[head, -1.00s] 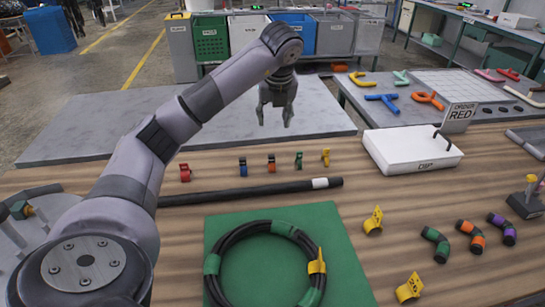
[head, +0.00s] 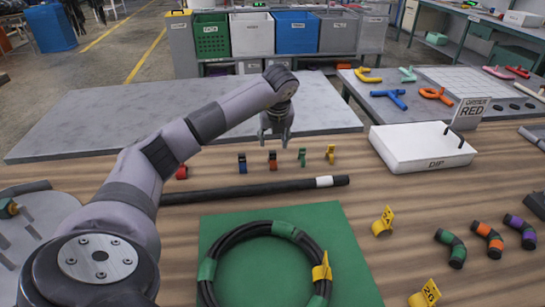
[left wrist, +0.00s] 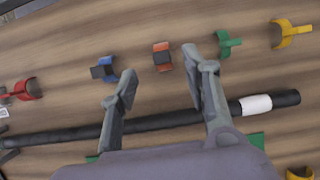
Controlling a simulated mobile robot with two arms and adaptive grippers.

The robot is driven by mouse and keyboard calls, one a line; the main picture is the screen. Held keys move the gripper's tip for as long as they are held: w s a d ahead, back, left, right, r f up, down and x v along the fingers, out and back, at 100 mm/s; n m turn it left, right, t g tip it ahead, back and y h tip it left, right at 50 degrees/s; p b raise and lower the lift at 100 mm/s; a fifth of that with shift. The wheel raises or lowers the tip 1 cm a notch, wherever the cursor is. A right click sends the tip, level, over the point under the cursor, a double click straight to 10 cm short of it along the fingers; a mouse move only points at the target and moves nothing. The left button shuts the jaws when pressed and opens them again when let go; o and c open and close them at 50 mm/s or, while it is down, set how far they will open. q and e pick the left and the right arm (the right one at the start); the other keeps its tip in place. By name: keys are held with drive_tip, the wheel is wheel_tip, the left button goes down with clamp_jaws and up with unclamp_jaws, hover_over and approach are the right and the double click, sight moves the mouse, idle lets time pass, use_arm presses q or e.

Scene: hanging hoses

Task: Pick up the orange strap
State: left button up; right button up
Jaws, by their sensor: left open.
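The orange strap (head: 272,161), a small dark-and-orange clip-like piece, stands on the wooden table in the middle of a row of small straps. It also shows in the left wrist view (left wrist: 162,57), ahead of and between the open fingertips. My left gripper (head: 275,139) is open and empty, just above and behind the orange strap in the head view; in the left wrist view its two fingers (left wrist: 160,68) point towards the row. No finger visibly grips the strap. My right gripper is out of view.
The blue strap (head: 242,163) and green strap (head: 302,157) flank the orange one closely. Red (left wrist: 27,90) and yellow (left wrist: 291,34) straps end the row. A black tube (head: 250,190) lies in front. A white DIP tray (head: 410,160) stands right.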

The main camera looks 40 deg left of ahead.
sight(273, 152)
use_arm(q)
drive_tip(key=shift+x, duration=1.15)
drive_tip(key=x, duration=0.3)
drive_tip(key=p+x, duration=0.1)
drive_tip(key=x, duration=0.1)
drive_tip(key=shift+d+f, duration=0.15)
drive_tip(key=shift+f, duration=0.25)
drive_tip(key=shift+c, duration=0.5)
clamp_jaws()
